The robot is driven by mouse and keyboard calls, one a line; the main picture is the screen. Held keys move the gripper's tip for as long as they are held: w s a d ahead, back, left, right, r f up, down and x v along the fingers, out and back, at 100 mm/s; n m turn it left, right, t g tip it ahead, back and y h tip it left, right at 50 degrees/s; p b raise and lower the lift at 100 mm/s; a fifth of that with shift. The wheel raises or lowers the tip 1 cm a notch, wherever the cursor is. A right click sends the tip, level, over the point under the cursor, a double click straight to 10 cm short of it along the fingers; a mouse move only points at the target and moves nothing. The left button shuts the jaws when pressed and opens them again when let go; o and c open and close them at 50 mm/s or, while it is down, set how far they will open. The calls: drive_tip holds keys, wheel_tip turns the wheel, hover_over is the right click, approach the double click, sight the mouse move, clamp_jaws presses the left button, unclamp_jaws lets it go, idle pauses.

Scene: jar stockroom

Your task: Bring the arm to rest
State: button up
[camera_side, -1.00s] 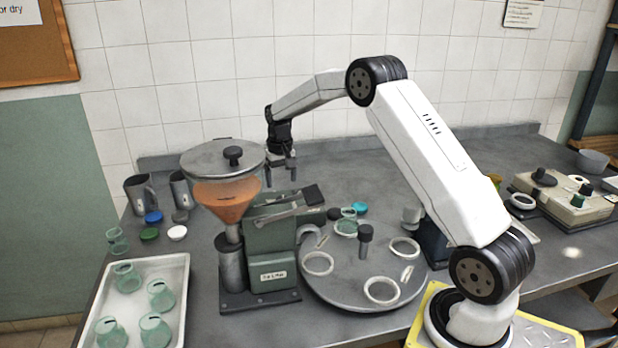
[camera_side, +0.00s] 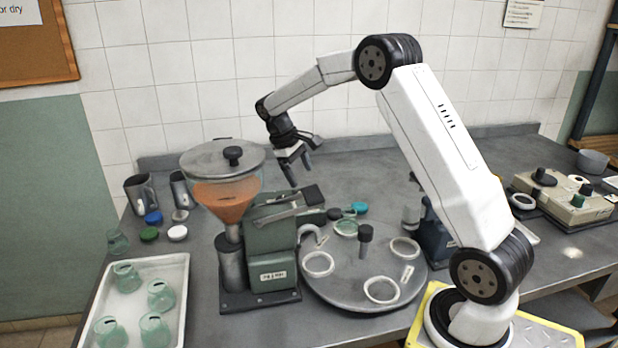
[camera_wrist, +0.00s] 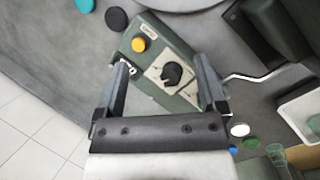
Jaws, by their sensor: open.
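My gripper (camera_side: 298,172) is open and empty in the side view. It hangs in the air behind and above the green filling machine (camera_side: 270,250), tilted so its fingers point down and to the right. In the wrist view my gripper (camera_wrist: 163,72) has its two fingers well apart with nothing between them. Beyond them is the top of the green machine (camera_wrist: 180,50), with a yellow button (camera_wrist: 138,45) and a black knob (camera_wrist: 172,73).
An orange-filled hopper (camera_side: 226,198) stands left of my gripper. A round turntable (camera_side: 345,285) with white rings is in front. A white tray (camera_side: 180,275) of green glass jars is at front left. Loose lids (camera_side: 177,233) lie by the hopper. The back counter is fairly clear.

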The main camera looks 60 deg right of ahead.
drive_tip(key=s+a+r+n+g+h, duration=0.2)
drive_tip(key=s+r+n+g+h, duration=0.35)
drive_tip(key=s, duration=0.55)
drive_tip(key=s+a+m+y, duration=0.1)
drive_tip(key=s+a+m, duration=0.45)
drive_tip(key=s, duration=0.35)
drive_tip(key=w+a+f+t+y, duration=0.3)
drive_tip(key=a+f+t+y, duration=0.3)
drive_tip(key=a+f+t, duration=0.4)
drive_tip(key=shift+w+a+f+t+y, duration=0.15)
drive_tip(key=shift+a+f+t+y, duration=0.2)
drive_tip(key=shift+a+t, duration=0.75)
drive_tip(key=shift+a+g, duration=0.35)
